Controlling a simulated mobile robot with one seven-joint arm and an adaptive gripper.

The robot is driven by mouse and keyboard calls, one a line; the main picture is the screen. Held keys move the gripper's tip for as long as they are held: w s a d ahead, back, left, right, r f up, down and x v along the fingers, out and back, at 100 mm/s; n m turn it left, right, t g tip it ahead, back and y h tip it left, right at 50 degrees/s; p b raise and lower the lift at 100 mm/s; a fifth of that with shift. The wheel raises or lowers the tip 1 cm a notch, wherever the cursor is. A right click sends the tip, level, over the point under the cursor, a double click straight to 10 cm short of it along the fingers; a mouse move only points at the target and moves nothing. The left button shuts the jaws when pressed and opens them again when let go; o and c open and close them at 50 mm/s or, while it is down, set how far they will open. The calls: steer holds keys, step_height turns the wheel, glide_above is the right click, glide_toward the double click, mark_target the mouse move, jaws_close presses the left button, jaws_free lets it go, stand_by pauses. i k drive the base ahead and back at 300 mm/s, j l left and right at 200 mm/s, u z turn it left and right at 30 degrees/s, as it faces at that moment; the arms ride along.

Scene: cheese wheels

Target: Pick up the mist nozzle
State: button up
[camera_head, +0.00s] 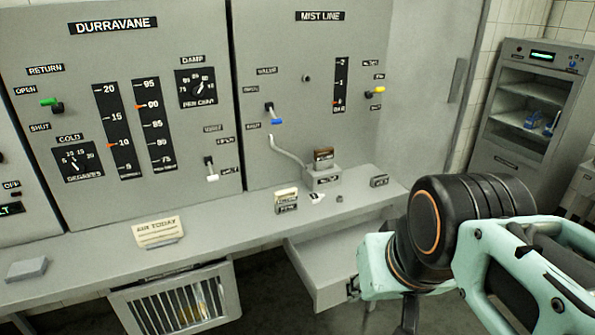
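I cannot pick out the mist nozzle with certainty. Under the MIST LINE panel (320,60), a pale hose (287,152) runs down from the panel to a grey block (322,180) on the ledge. A small brown-topped piece (323,155) sits on that block. A small whitish piece (317,197) and a tiny dark piece (339,198) lie on the ledge just in front of it. My mint and black arm fills the lower right, to the right of these things and apart from them in the picture. My gripper's fingers do not show.
The grey ledge (225,235) runs along the panels. It carries a small labelled block (286,205), another (379,181), a cream card (158,232) and a grey slab (27,269). An open drawer (325,265) juts out below. A shelved cabinet (525,105) stands at right.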

mark_target(314, 198)
steer(key=k+u, duration=0.3)
steer(key=k+j+u, duration=0.1)
steer(key=u, duration=0.15)
steer(key=l+u, duration=0.15)
steer(key=u, duration=1)
steer(key=l, duration=4.65)
steer(key=i, duration=0.1)
